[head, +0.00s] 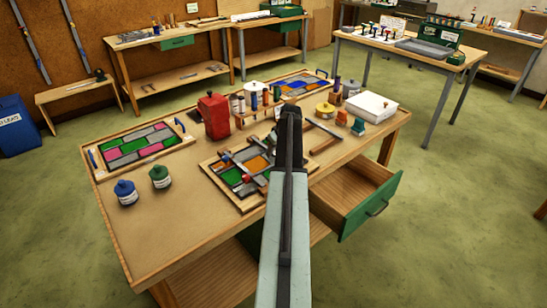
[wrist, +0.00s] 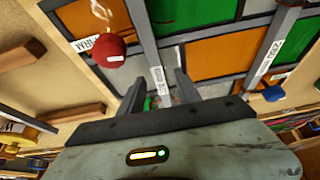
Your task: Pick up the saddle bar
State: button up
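In the wrist view, a leaded panel (wrist: 215,60) of orange, green and grey panes fills the upper part. A grey bar (wrist: 146,38) with a small white label crosses it and runs down between my fingers; it may be the saddle bar, but I cannot read the label. My gripper (wrist: 158,88) is open, with one finger on each side of this bar. I cannot tell whether they touch it. In the head view, the panel (head: 233,177) lies on the bench, and my arm hides its right part and my fingertips.
A red knob (wrist: 109,47) and a blue knob (wrist: 273,93) sit near labelled strips. On the bench (head: 180,230) stand a red can (head: 214,116), blue and green jars (head: 125,193) and a white box (head: 371,106). A green-fronted drawer (head: 371,206) hangs open at right.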

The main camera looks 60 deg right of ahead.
grip_shut()
dwell(1.3)
